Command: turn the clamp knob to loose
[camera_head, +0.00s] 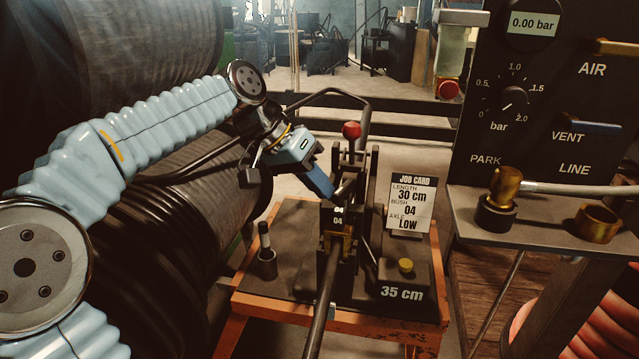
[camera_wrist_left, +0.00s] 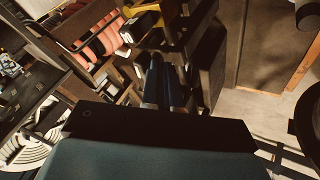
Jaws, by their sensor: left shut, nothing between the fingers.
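The crimping machine (camera_head: 361,215) stands on an orange-framed bench, with a red ball-topped lever (camera_head: 351,130) upright at its back. My left gripper (camera_head: 334,193) reaches in from the left and is shut and empty, its tips against or just beside the upper part of the machine. The clamp knob is not clearly distinguishable; the tips may hide it. A small brass knob (camera_head: 405,266) sits on the block marked 35 cm, apart from the gripper. In the left wrist view the closed fingers (camera_wrist_left: 160,88) point at dark machine parts with a yellow piece (camera_wrist_left: 143,22). My right gripper is not seen.
A job card (camera_head: 411,204) stands right of the machine. A black hose (camera_head: 321,310) runs toward the front. A dark post (camera_head: 266,250) stands on the bench at left. A control panel (camera_head: 560,100) reading 0.00 bar and its shelf fill the right. Large hose reels are at left.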

